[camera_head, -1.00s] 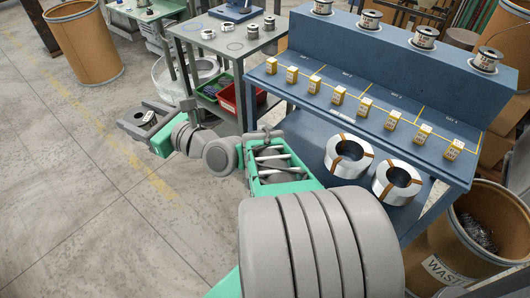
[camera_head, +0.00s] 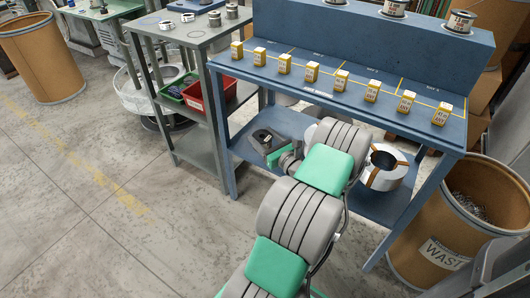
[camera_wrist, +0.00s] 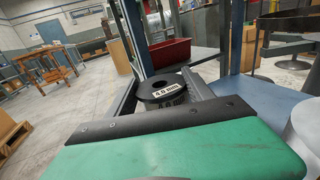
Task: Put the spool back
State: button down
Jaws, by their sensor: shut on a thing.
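My gripper (camera_head: 266,143) is shut on a dark spool (camera_wrist: 160,92) with a white label, gripped between its two fingers. In the wrist view the spool's round flange faces up and a hole shows in its middle. In the head view the gripper and the spool (camera_head: 262,135) appear over the left part of the blue bench's lower shelf (camera_head: 232,122); I cannot tell whether the spool touches anything. Other labelled spools (camera_head: 460,20) stand on the blue bench's raised back ledge (camera_head: 425,30), partly cut off by the frame's top.
Several yellow boxes (camera_head: 341,80) line the blue benchtop (camera_head: 300,82). A wire coil (camera_head: 385,168) lies on the lower shelf beside my arm. A grey table (camera_head: 165,32) with red (camera_head: 195,95) and green bins (camera_head: 177,88) stands left. A waste drum (camera_head: 440,235) stands right.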

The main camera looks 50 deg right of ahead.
jog(key=w+d+f+b, duration=0.2)
jog(key=d+f, duration=0.1)
jog(key=w+d+f+b, duration=0.3)
jog(key=d+f, duration=0.1)
jog(key=w+d+f+b, duration=0.2)
jog(key=d+f, duration=0.1)
jog(key=d, duration=0.1)
jog(key=shift+w+f, duration=0.15)
jog(key=shift+w, duration=0.25)
jog(key=shift+w+d+f+b, duration=0.1)
jog(key=shift+d+f+b, duration=0.05)
jog(key=shift+f+b, duration=0.7)
jog(key=shift+w+d+f+b, duration=0.1)
jog(key=shift+f+b, duration=0.45)
jog(key=shift+f, duration=0.5)
jog(key=shift+c, duration=2)
grip_release()
